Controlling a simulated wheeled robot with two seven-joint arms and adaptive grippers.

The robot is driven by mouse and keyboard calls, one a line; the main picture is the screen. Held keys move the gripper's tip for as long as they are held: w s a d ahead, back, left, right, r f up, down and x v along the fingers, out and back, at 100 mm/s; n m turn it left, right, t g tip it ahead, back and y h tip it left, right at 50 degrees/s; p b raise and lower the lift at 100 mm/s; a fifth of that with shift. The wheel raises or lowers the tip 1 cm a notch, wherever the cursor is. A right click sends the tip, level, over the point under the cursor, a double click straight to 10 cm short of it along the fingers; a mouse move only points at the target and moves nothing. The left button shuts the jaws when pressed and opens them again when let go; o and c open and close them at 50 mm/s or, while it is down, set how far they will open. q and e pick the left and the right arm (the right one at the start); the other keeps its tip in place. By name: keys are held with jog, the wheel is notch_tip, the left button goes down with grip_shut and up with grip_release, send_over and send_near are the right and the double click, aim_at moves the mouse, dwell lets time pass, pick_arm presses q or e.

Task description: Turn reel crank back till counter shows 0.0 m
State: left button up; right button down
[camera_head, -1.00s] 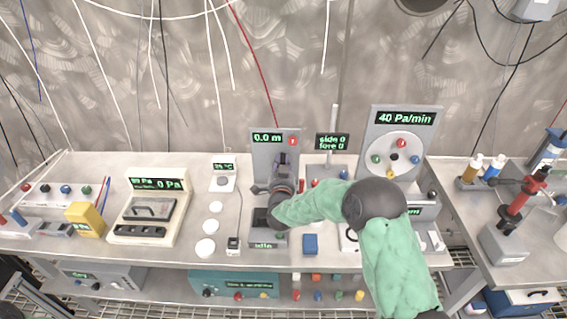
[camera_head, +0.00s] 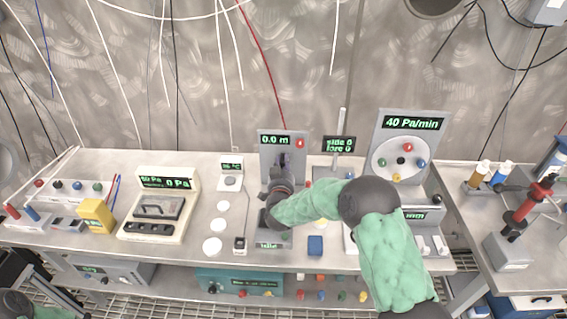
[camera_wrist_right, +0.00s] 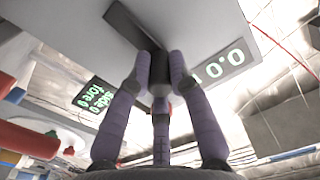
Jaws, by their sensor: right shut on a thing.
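The reel unit's upright grey panel (camera_head: 268,155) stands in the middle of the bench, with a green counter (camera_head: 273,140) reading 0.0 m. The counter also shows, tilted, in the right wrist view (camera_wrist_right: 224,65). A dark crank arm (camera_wrist_right: 132,25) crosses the panel there. My right gripper (camera_wrist_right: 160,80) is shut on the dark crank handle (camera_wrist_right: 160,68), its fingers around it. In the head view my right gripper (camera_head: 284,176) is at the panel's front, and hides most of the crank. My left gripper is not visible.
A dial panel (camera_head: 385,150) reading 40 Pa/min stands to the right, beyond a small side/fore display (camera_head: 339,145). A blue block (camera_head: 315,245) sits near the front edge. White discs (camera_head: 213,246) and a pressure box (camera_head: 160,205) are to the left.

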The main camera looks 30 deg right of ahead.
jog(key=c, duration=1.1)
grip_release()
jog(key=v, duration=1.2)
jog(key=shift+f, duration=0.1)
